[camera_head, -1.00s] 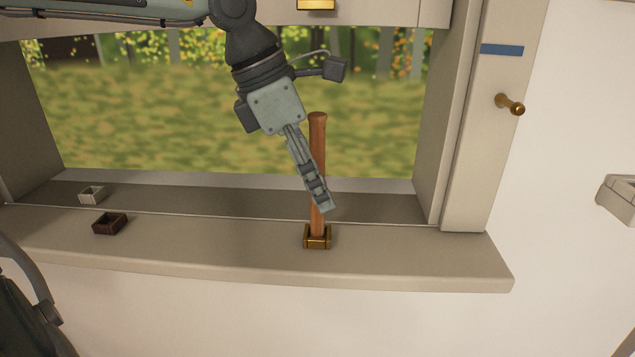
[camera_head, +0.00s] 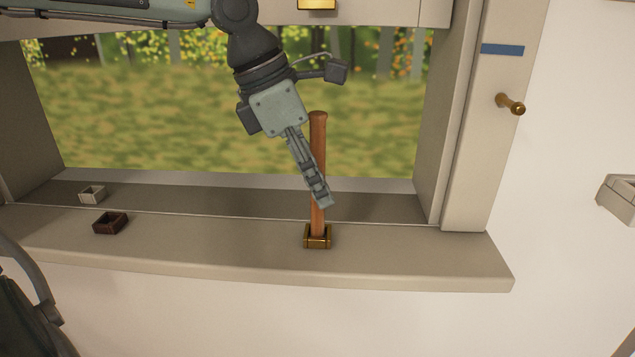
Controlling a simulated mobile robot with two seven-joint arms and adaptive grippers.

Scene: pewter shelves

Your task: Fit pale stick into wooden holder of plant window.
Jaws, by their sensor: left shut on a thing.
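An orange-brown stick (camera_head: 318,140) stands upright in the camera_head view. Its lower end is at a square brass-coloured holder (camera_head: 317,237) on the sill and appears to be inside its opening. My left gripper (camera_head: 321,193) comes down from the upper left and is shut on the stick at its lower half, above the holder. The fingers hide part of the stick. A dark brown holder (camera_head: 109,223), which looks wooden, sits empty at the left of the sill. No pale stick shows. My right gripper is not in view.
A small pale grey holder (camera_head: 92,194) sits behind the dark brown one. The window sill (camera_head: 220,246) is clear between the left holders and the brass one. A window side wall (camera_head: 440,120) and a brass knob (camera_head: 510,104) stand at the right.

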